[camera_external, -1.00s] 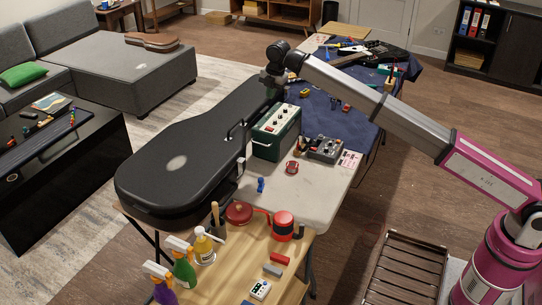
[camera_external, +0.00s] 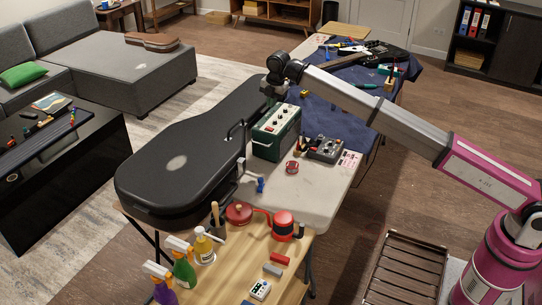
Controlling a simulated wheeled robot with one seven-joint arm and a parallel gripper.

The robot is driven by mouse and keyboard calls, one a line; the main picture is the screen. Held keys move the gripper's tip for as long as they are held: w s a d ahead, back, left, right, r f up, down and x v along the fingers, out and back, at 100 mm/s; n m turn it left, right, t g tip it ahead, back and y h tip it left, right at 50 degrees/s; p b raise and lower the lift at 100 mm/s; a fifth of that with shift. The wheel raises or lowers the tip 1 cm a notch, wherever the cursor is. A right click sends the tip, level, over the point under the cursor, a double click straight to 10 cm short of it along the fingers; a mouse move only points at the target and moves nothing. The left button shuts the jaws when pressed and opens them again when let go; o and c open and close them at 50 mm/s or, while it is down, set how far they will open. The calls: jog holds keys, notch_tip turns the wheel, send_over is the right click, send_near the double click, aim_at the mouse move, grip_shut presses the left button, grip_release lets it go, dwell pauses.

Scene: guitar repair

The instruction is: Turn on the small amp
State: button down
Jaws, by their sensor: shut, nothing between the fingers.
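The small amp (camera_external: 276,132) is a dark green box with a light top panel carrying several knobs and a red part. It stands on the pale table beside the black guitar case. My gripper (camera_external: 272,94) is at the far end of the amp, close to its far top corner and beside the case. The fingers are small and partly hidden. They look shut and empty. Whether they touch the amp cannot be told from this view. The setting of the amp's switch is too small to read.
The guitar case (camera_external: 190,160) fills the left side close to the amp. A grey pedal box (camera_external: 326,149) and a red round item (camera_external: 292,167) sit to the amp's right. A blue-ended tool (camera_external: 261,185) lies nearer. Spray bottles (camera_external: 184,268) stand on the wooden table.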

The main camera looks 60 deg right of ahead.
aim_at(267, 127)
jog(key=f, duration=0.3)
jog(key=w+f, duration=0.1)
jog(key=f, duration=0.6)
jog(key=shift+w, duration=0.3)
